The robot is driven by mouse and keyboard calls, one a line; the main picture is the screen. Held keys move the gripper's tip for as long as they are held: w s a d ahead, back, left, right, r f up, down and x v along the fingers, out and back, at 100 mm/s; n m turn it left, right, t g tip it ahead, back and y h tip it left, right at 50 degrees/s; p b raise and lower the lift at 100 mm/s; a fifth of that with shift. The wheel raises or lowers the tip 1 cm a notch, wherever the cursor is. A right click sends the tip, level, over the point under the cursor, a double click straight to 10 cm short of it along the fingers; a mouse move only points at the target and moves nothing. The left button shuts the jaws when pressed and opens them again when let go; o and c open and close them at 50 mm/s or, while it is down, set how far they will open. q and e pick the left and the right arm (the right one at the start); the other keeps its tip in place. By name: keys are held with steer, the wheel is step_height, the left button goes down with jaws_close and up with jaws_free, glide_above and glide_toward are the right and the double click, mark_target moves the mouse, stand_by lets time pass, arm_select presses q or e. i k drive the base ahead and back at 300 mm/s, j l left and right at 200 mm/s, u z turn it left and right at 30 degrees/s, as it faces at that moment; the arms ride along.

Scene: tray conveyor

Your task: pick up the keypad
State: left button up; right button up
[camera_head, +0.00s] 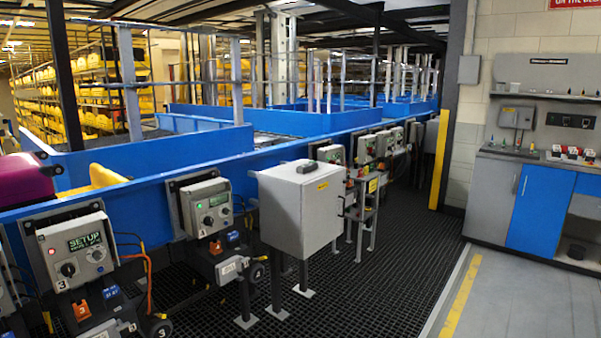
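A small dark grey-green block (306,167) lies on top of a light grey metal cabinet (296,222) near the middle of the picture. It may be the keypad, but it is too small to make out any keys. Neither of my grippers is in view, and nothing touches the block.
Control boxes, one a SETUP panel (80,249), line the blue conveyor wall (150,214). A purple item (24,178) and a yellow item (104,176) sit behind it. Dark grating (385,285) is clear right of the cabinet. A workbench with a blue door (540,209) stands at right.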

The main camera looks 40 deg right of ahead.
mark_target(306, 168)
steer(key=i+l+z, duration=0.2)
steer(key=i+l, duration=0.2)
steer(key=i+l+z, duration=0.2)
steer(key=i+l, duration=0.25)
steer(key=i+l+z, duration=0.2)
steer(key=i+l, duration=0.25)
steer(key=i+l+z, duration=0.2)
steer(key=i+l, duration=0.15)
steer(key=i, duration=0.15)
steer(key=i+l+z, duration=0.2)
steer(key=i, duration=0.3)
steer(key=u, duration=0.2)
steer(key=i+l+u, duration=0.15)
steer(key=u, duration=0.2)
steer(key=i+l+u, duration=0.15)
steer(key=l+u, duration=0.2)
steer(key=i+l+u, duration=0.1)
steer(key=l+u, duration=0.2)
